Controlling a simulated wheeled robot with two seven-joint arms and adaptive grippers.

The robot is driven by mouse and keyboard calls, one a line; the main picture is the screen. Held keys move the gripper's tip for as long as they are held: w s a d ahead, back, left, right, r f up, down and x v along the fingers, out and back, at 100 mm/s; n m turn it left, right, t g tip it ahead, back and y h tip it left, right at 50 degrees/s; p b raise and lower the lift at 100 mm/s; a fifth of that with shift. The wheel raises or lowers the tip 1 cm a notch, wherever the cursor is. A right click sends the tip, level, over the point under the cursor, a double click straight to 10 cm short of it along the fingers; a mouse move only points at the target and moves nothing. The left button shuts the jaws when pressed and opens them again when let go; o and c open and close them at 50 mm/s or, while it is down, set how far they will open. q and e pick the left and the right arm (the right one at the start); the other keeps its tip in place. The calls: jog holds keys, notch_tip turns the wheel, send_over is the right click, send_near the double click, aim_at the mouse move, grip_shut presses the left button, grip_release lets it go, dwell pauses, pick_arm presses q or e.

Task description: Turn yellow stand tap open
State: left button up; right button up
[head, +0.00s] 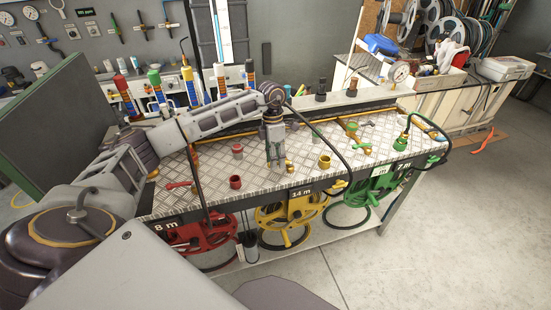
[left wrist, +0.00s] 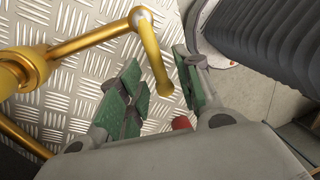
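The yellow stand tap (left wrist: 145,40) fills the upper left of the left wrist view. Its thick body and pipe are at the left edge, and its bent handle comes across with the end pointing down between my fingers. My left gripper (left wrist: 162,80) is open, with one green-padded finger on each side of the handle end. I cannot tell whether either finger touches it. In the head view my left gripper (head: 276,160) points down over the checker-plate bench, and only a bit of the yellow tap (head: 289,166) shows beside it. My right gripper is not in view.
Red (head: 205,235), yellow (head: 285,217) and green (head: 370,190) hose reels hang below. A dark hose (head: 325,140) arches right of my gripper.

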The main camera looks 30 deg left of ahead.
pick_arm(q)
grip_shut()
